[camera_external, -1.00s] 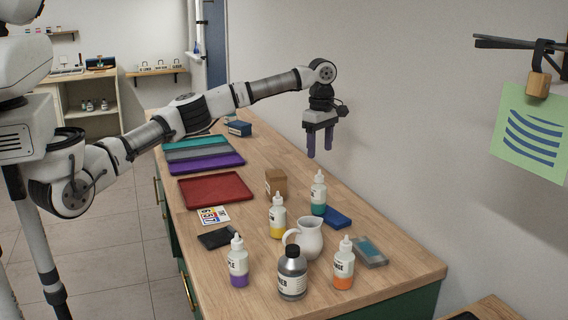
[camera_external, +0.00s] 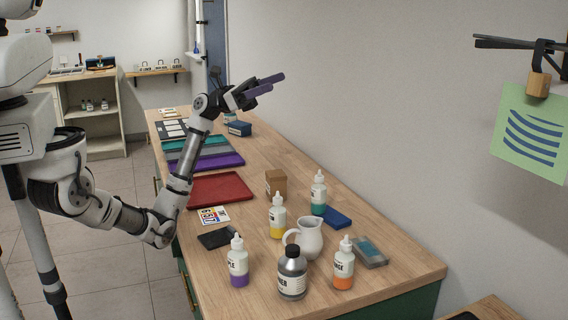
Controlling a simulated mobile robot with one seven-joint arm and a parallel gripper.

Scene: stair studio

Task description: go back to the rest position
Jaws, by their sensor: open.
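My gripper (camera_external: 272,85) is raised above the far part of the wooden counter (camera_external: 360,219), near the wall. Its two purple fingers point right and slightly up, apart from each other, with nothing between them. The arm is bent, its elbow low beside the counter's left edge and the forearm rising over the trays. The gripper touches nothing that I can see.
Teal, grey, purple (camera_external: 222,162) and red (camera_external: 220,190) trays lie along the counter. Dropper bottles, a white jug (camera_external: 309,240), a dark-capped bottle (camera_external: 292,274) and a cardboard box (camera_external: 276,183) stand nearer. A green sheet (camera_external: 532,130) hangs at right.

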